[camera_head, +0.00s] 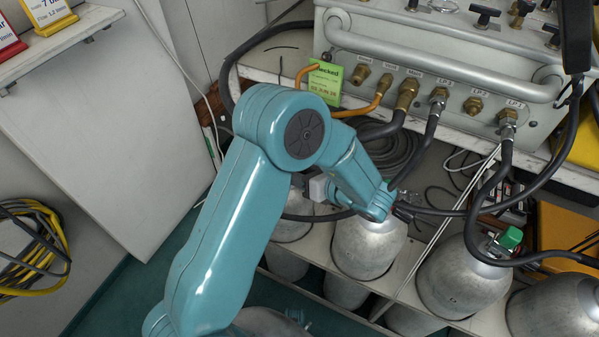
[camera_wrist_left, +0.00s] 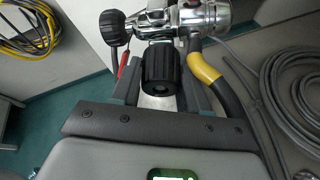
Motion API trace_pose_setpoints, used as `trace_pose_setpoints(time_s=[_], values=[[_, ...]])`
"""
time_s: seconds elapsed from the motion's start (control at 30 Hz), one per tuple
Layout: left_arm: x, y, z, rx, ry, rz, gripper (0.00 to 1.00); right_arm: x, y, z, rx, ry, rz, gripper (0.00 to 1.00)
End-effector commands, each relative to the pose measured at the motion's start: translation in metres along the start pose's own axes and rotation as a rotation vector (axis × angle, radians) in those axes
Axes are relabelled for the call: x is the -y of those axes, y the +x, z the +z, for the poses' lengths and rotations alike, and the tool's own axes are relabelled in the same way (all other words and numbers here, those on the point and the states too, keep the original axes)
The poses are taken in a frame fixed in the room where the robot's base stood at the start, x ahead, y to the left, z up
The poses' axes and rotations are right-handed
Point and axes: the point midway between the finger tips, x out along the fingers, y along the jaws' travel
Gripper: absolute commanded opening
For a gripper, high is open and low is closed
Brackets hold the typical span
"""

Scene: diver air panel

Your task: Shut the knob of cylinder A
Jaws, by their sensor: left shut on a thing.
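In the left wrist view, a black ribbed knob (camera_wrist_left: 161,72) faces me below a chrome valve body (camera_wrist_left: 190,18). My left gripper (camera_wrist_left: 165,92) is shut on this knob, with one dark finger on each side of it. A second black knob (camera_wrist_left: 114,28) sits at the valve's left end. In the head view, my left arm reaches over the cylinders and hides the gripped knob and my jaws. Silver cylinders (camera_head: 368,248) stand in the rack. No letter A is readable, so I cannot tell which cylinder is A. My right gripper is out of view.
The air panel (camera_head: 440,58) with brass fittings and black hoses is at the back. A green tag (camera_head: 326,82) hangs there. Another cylinder (camera_head: 458,280) has a green knob (camera_head: 511,238). A yellow-banded hose (camera_wrist_left: 207,72) runs close right of the gripper. Coiled yellow cable (camera_head: 35,245) hangs left.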

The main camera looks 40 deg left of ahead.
Motion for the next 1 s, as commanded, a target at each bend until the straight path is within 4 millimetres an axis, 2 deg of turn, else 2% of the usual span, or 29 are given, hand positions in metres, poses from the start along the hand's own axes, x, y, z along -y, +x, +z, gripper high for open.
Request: trace_pose_setpoints(time_s=[0.37, 0.87, 0.9, 0.97, 1.0], values=[[-0.0003, 0.0003, -0.0013, -0.01, 0.154, 0.064, 0.14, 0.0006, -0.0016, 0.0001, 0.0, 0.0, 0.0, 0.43], [-0.0003, 0.0003, -0.0014, -0.01, 0.175, 0.073, 0.14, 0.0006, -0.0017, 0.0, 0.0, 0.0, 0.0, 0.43], [-0.0003, 0.0003, -0.0014, -0.01, 0.175, 0.073, 0.48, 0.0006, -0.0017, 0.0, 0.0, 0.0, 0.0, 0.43], [-0.0003, 0.0003, -0.0013, -0.01, 0.175, 0.073, 0.67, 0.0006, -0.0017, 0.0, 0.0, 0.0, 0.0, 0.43], [-0.0003, 0.0003, -0.0012, -0.01, 0.174, 0.073, 0.69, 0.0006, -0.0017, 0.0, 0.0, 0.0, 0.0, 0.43]])
